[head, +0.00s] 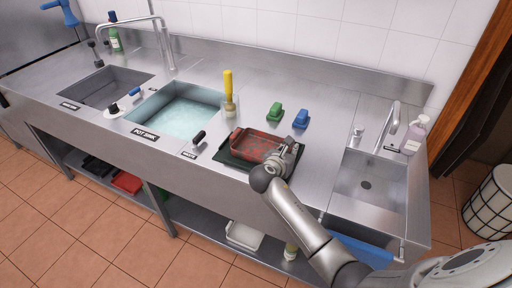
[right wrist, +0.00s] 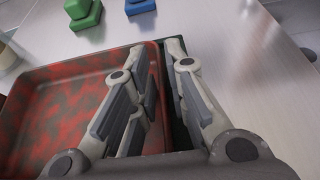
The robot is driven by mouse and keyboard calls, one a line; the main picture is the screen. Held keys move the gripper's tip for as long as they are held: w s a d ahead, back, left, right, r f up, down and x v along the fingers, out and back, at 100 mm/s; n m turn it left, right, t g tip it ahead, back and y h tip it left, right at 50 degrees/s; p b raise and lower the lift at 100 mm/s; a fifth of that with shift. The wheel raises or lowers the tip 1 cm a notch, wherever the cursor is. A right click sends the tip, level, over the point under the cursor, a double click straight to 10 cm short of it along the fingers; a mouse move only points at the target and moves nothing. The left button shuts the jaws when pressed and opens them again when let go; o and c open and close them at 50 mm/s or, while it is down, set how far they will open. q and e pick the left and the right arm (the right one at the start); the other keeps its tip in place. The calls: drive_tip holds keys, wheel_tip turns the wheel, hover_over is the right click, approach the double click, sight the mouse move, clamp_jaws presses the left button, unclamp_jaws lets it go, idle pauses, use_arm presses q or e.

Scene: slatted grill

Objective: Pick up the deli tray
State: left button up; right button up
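The red, dark-stained deli tray (head: 255,145) lies on a dark green mat or board (head: 232,158) on the steel counter. It also fills the left of the right wrist view (right wrist: 60,110). My right gripper (head: 288,152) is at the tray's right end. In the right wrist view the right gripper (right wrist: 165,90) is open, with one finger over the inside of the tray and the other outside its rim. The rim runs between the fingers; I cannot tell whether they touch it. My left gripper is not in view.
Green (head: 274,113) and blue (head: 301,119) scrubbers and a yellow-handled brush (head: 228,92) stand behind the tray. A water-filled sink (head: 180,116) is to the left. A small sink (head: 368,180) and soap bottle (head: 414,135) are to the right. A wall closes the back.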

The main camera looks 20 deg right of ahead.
clamp_jaws()
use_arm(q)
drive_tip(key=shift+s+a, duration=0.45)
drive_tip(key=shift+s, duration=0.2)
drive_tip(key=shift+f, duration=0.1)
use_arm(e)
drive_tip(key=shift+r, duration=0.15)
drive_tip(key=shift+r, duration=0.25)
wheel_tip(320, 180, up, 2)
drive_tip(key=shift+w+r+b, duration=0.1)
drive_tip(key=shift+r+b, duration=0.05)
drive_tip(key=shift+b, duration=0.2)
drive_tip(key=s+a+r, duration=0.1)
drive_tip(key=a+r, duration=0.1)
drive_tip(key=r, duration=0.1)
drive_tip(key=s+a+r, duration=0.1)
drive_tip(key=r, duration=0.1)
drive_tip(key=shift+s+a, duration=0.15)
drive_tip(key=shift+s, duration=0.2)
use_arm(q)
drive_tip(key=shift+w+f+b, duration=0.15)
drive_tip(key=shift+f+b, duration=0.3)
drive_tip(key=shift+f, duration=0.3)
use_arm(e)
drive_tip(key=v, duration=1.1)
drive_tip(key=shift+r, duration=0.35)
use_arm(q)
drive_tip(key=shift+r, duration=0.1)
